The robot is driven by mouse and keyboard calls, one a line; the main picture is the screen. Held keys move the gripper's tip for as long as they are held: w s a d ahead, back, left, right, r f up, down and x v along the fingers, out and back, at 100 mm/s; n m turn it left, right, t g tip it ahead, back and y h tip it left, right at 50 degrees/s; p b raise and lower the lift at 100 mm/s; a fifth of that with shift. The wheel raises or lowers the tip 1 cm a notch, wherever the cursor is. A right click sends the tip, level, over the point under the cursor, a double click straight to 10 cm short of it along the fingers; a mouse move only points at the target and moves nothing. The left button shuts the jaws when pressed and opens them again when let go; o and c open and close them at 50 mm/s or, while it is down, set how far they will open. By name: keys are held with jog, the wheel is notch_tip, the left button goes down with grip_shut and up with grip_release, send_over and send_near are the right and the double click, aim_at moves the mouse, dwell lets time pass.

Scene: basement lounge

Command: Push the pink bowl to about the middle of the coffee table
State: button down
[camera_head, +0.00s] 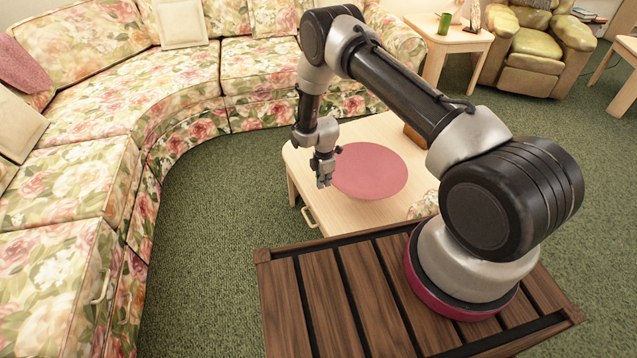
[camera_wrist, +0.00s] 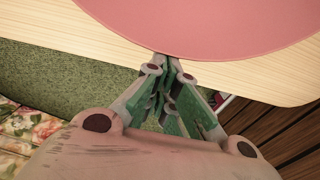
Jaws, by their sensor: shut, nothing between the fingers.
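The pink bowl (camera_head: 372,171) is wide and round and sits on the light wood coffee table (camera_head: 305,176), towards the table's near-left part. In the wrist view the bowl (camera_wrist: 210,22) fills the top, with the table's edge strip (camera_wrist: 95,50) below it. My gripper (camera_head: 325,183) is shut and empty, pointing down at the left side of the bowl. In the wrist view my gripper (camera_wrist: 167,62) has its fingertips together at the bowl's near rim. I cannot tell whether they touch it.
A brown object (camera_head: 415,136) stands on the table's right part, partly behind my arm. A floral item (camera_head: 424,205) lies at the table's near right. The floral sofa (camera_head: 185,85) curves around the left and back. Green carpet (camera_head: 215,195) lies between sofa and table.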

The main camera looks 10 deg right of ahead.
jog(key=shift+d, duration=0.1)
jog(key=w+d, duration=0.1)
jog(key=d, duration=0.5)
jog(key=w+d, duration=0.1)
jog(key=d, duration=0.6)
jog(key=w+d, duration=0.2)
jog(key=d, duration=0.4)
jog(key=shift+d, duration=0.35)
